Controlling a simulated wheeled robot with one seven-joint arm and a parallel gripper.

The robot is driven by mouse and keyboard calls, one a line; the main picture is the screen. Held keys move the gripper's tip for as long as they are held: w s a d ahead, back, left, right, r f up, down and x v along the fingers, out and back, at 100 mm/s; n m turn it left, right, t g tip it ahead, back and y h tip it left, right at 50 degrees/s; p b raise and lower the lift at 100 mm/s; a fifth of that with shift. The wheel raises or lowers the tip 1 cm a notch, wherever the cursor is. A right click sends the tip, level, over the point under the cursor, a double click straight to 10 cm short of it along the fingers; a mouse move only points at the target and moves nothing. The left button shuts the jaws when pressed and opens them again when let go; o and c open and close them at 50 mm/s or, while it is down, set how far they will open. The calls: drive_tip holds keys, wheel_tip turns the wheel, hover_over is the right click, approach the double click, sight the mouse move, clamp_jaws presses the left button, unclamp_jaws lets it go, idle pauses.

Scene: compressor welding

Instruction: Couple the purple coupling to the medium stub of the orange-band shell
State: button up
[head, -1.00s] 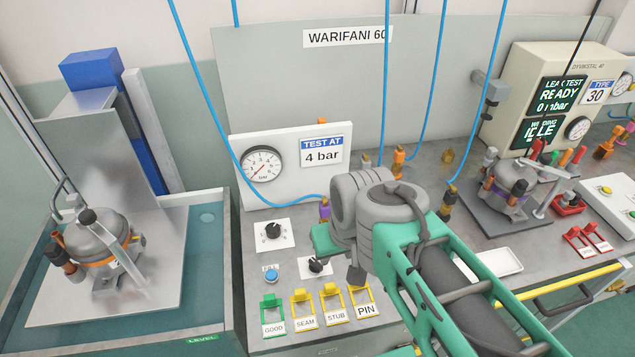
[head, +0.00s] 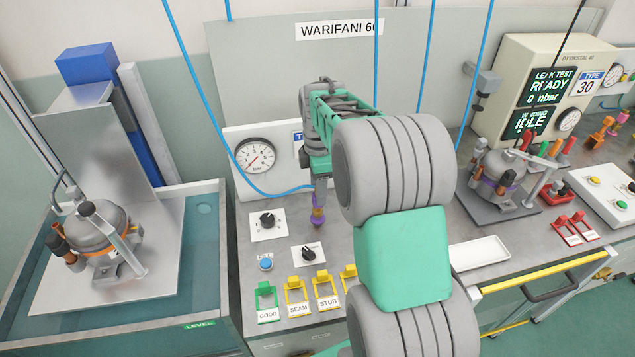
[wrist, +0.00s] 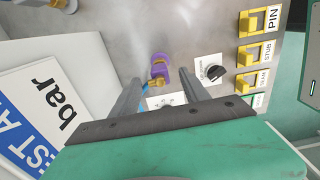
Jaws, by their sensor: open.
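The purple coupling (head: 318,217) stands on the bench in front of the gauge panel, with a blue hose leading to it. In the wrist view the purple coupling (wrist: 161,63) shows with a brass-coloured part, between the lines of my two fingers. My gripper (wrist: 160,80) is open and empty, its fingers apart on either side of the coupling. In the head view my gripper (head: 320,185) is just above the coupling; contact cannot be told. The orange-band shell (head: 93,230) sits on a metal plate in the water tank at left. Several stubs stick out; which is medium is unclear.
Around the coupling are a gauge panel (head: 255,157), knobs (head: 267,220), a blue button (head: 265,264) and yellow and green tag holders (head: 296,290). Blue hoses hang from above. Another shell (head: 497,172) stands on a plate at right. The tank rim (head: 228,250) lies between bench and orange-band shell.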

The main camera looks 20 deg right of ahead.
wheel_tip(320, 180, down, 7)
drive_tip(key=shift+r+p, duration=0.15)
drive_tip(key=shift+p, duration=0.4)
clamp_jaws()
idle(0.7)
idle(1.1)
drive_tip(key=c, duration=0.7)
unclamp_jaws()
clamp_jaws()
drive_tip(key=shift+r, duration=0.2)
drive_tip(key=shift+r+p, duration=1.45)
drive_tip(key=shift+r, duration=0.7)
